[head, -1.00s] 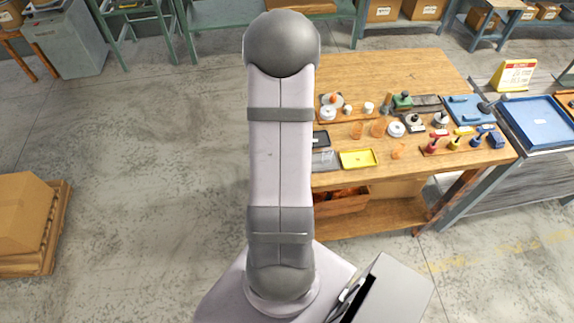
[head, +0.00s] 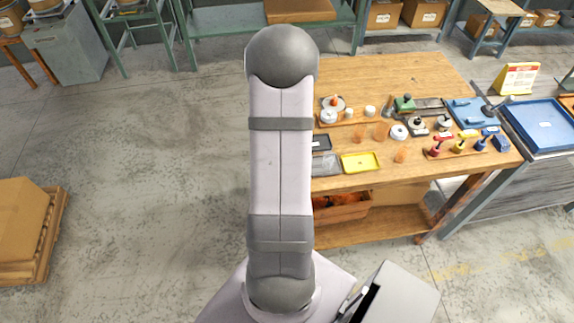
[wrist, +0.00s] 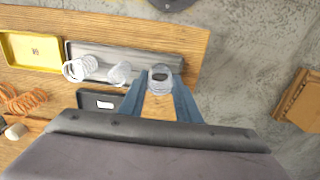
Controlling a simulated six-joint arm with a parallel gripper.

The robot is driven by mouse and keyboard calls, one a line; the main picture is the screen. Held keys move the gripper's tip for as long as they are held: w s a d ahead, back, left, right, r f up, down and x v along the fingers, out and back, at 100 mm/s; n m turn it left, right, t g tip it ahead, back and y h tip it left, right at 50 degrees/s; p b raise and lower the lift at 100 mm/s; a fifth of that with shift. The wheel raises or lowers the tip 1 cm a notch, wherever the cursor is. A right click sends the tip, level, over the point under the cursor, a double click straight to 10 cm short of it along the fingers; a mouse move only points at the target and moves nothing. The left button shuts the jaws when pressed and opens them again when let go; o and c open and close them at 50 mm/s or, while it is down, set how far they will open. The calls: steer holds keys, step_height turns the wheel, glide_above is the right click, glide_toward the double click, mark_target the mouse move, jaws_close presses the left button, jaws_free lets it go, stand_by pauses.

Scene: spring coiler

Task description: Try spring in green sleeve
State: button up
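In the wrist view the two blue fingers of my gripper (wrist: 160,80) stand on either side of a pale, clear-looking coil (wrist: 160,78) at the right end of a grey tray. The gap between them is about the coil's width; whether they press on it I cannot tell. Two more pale springs lie in the grey tray (wrist: 145,54): a larger white one (wrist: 80,68) and a smaller one (wrist: 118,72). In the head view my arm hides the gripper. A green piece (head: 404,102) stands near the middle of the bench; I cannot tell whether it is the sleeve.
A yellow tray (head: 360,162) and a black tray (wrist: 102,102) are beside the grey one. Orange coils (wrist: 24,98) lie farther left in the wrist view. Red (head: 436,145), yellow (head: 460,144) and blue (head: 481,142) pieces stand at the bench's right.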

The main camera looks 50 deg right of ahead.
steer(key=shift+r, duration=0.15)
steer(key=shift+r+p, duration=0.45)
steer(key=shift+p, duration=0.15)
stand_by(0.4)
steer(key=w+d+r+p, duration=0.4)
steer(key=w+d, duration=0.2)
steer(key=d, duration=0.1)
steer(key=w+d+r+p, duration=0.4)
steer(key=w+d+p, duration=0.1)
steer(key=w+d, duration=0.1)
steer(key=shift+w+d+r, duration=0.25)
steer(key=shift+w+d, duration=0.1)
steer(key=shift+w, duration=0.2)
steer(key=shift+f, duration=0.15)
steer(key=shift+f+b, duration=1.6)
steer(key=shift+f, duration=0.95)
steer(key=shift+f+b, duration=0.45)
steer(key=shift+b, duration=0.15)
stand_by(0.6)
